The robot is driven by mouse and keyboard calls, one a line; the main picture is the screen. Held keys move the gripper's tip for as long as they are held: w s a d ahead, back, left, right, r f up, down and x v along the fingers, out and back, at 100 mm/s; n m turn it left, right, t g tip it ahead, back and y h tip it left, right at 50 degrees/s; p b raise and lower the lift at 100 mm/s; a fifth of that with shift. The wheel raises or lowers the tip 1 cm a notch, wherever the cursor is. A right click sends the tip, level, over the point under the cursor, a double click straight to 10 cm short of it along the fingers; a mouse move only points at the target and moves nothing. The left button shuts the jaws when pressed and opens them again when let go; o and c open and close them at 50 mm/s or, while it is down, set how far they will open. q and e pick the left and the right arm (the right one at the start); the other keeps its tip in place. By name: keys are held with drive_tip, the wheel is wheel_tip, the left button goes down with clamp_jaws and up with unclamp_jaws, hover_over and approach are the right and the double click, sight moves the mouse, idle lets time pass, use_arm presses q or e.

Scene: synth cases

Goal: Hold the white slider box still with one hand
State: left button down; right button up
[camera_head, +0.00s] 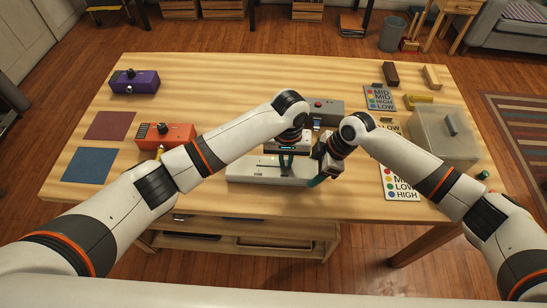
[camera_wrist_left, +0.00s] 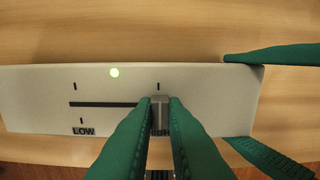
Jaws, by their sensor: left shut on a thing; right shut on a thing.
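The white slider box (camera_head: 245,173) lies flat near the table's front edge, and it fills much of the left wrist view (camera_wrist_left: 40,95). My right gripper (camera_head: 316,178) is shut across the box's right end, with one finger along each long edge (camera_wrist_left: 232,100).
A grey box with a red button (camera_head: 322,109) stands behind my grippers. An orange box (camera_head: 178,137) and a purple box (camera_head: 134,83) are at left, by two mats (camera_head: 89,165). Label cards (camera_head: 380,98) and a clear-lidded case (camera_head: 440,150) are at right.

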sight(286, 163)
use_arm(q)
drive_tip(key=shift+d, duration=0.15)
use_arm(e)
drive_tip(key=shift+s+a, duration=0.1)
drive_tip(key=shift+a, duration=0.05)
use_arm(q)
drive_tip(key=c, duration=1.4)
unclamp_jaws()
drive_tip(key=shift+c, duration=0.2)
wheel_tip(286, 163, up, 12)
use_arm(e)
drive_tip(key=o, duration=1.2)
drive_tip(key=shift+c, duration=0.2)
